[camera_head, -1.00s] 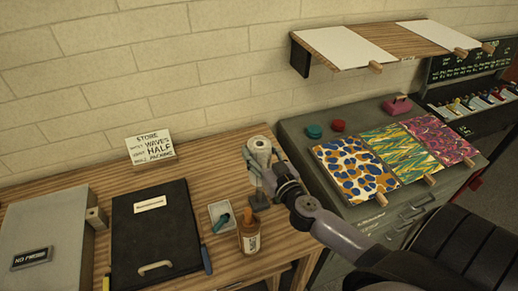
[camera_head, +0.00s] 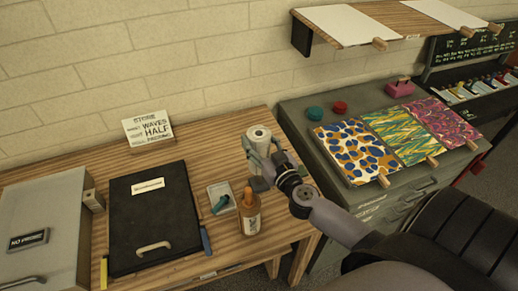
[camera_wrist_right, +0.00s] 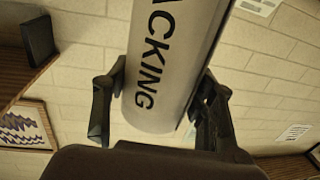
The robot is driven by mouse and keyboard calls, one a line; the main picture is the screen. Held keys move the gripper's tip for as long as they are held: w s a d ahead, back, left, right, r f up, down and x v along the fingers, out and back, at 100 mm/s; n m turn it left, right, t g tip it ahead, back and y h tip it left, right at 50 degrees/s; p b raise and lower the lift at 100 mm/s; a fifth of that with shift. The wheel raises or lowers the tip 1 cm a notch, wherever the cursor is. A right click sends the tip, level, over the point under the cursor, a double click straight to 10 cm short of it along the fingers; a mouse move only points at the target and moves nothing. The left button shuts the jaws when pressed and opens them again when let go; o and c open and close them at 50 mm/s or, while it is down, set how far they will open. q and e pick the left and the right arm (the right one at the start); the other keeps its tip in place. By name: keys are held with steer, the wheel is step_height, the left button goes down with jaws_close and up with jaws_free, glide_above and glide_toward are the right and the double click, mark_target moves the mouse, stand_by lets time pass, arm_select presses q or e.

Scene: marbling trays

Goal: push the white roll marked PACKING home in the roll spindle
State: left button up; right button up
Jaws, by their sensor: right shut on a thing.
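The white roll (camera_head: 259,132) stands upright at the right end of the wooden table in the head view. In the right wrist view the roll (camera_wrist_right: 172,55) shows the letters "ACKING"; the rest of the word is cut off. My right gripper (camera_head: 262,158) is shut on the roll, with one finger on each side of it. A small dark grey part (camera_head: 259,185) shows just below the gripper; I cannot tell if it belongs to the roll spindle. The spindle's post is hidden, so how far down the roll sits cannot be seen. My left gripper is out of view.
A bottle with an orange top (camera_head: 250,214) and a small white tray (camera_head: 213,190) stand close to the roll's front left. A black portfolio (camera_head: 152,225) lies further left. A grey cabinet (camera_head: 300,118) with marbled sheets stands right of the table.

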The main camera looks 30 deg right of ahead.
stand_by(0.4)
steer(key=shift+r+p, duration=0.1)
steer(key=shift+p, duration=0.3)
stand_by(0.4)
steer(key=shift+p, duration=0.35)
steer(key=shift+p, duration=0.4)
steer(key=shift+f+b, duration=3.05)
steer(key=shift+f, duration=1.1)
